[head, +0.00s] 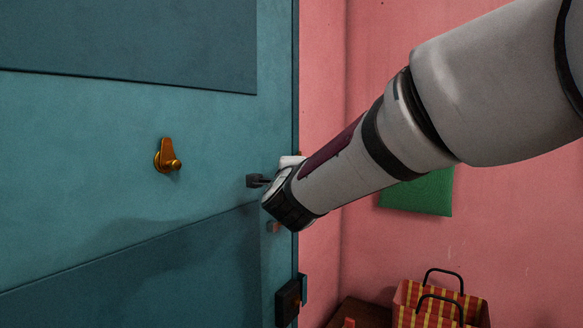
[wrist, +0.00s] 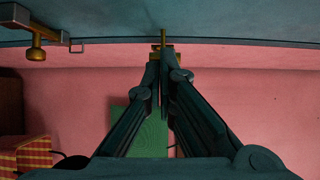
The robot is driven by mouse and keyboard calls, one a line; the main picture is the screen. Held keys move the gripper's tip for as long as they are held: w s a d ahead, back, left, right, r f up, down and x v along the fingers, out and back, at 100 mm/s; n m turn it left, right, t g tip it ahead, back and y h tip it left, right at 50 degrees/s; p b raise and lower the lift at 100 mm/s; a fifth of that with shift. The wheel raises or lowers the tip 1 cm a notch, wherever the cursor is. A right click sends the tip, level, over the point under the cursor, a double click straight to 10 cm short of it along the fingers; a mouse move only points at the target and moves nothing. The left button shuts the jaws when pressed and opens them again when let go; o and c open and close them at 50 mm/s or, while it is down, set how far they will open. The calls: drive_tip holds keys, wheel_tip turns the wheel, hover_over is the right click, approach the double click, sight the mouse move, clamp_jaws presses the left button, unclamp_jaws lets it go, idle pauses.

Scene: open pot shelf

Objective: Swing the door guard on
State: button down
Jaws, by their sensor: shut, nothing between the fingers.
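A brass knob on a tapered plate (head: 166,156) is fixed to the teal door (head: 110,125). My gripper (head: 257,181) is at the door's right edge, to the right of the brass knob and slightly lower. In the wrist view its fingers (wrist: 162,60) are shut with nothing held. A narrow brass piece (wrist: 162,40), perhaps the swinging part of the guard, stands just past the fingertips at the edge; I cannot tell whether they touch. In the head view my wrist hides most of this spot.
A dark block (head: 288,302) sits low on the door's edge. A pink wall (head: 510,130) with a green panel (head: 420,193) lies to the right. A striped bag (head: 440,305) stands at the lower right. The door face between knob and gripper is clear.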

drive_tip(key=shift+w+a+r+m+h+p, duration=0.1)
drive_tip(key=shift+w+a+m+h+p, duration=0.2)
drive_tip(key=shift+a, duration=0.4)
drive_tip(key=shift+w+a+f+m+h+p, duration=0.15)
drive_tip(key=shift+a+h, duration=0.3)
drive_tip(key=shift+a, duration=0.25)
drive_tip(key=shift+w+a+r+m+h+p, duration=0.15)
drive_tip(key=shift+w+a+m+h+p, duration=0.15)
drive_tip(key=shift+a, duration=0.4)
drive_tip(key=shift+a, duration=0.1)
drive_tip(key=shift+s, duration=0.2)
drive_tip(key=s+a, duration=0.2)
drive_tip(key=s, duration=0.9)
drive_tip(key=shift+s, duration=0.3)
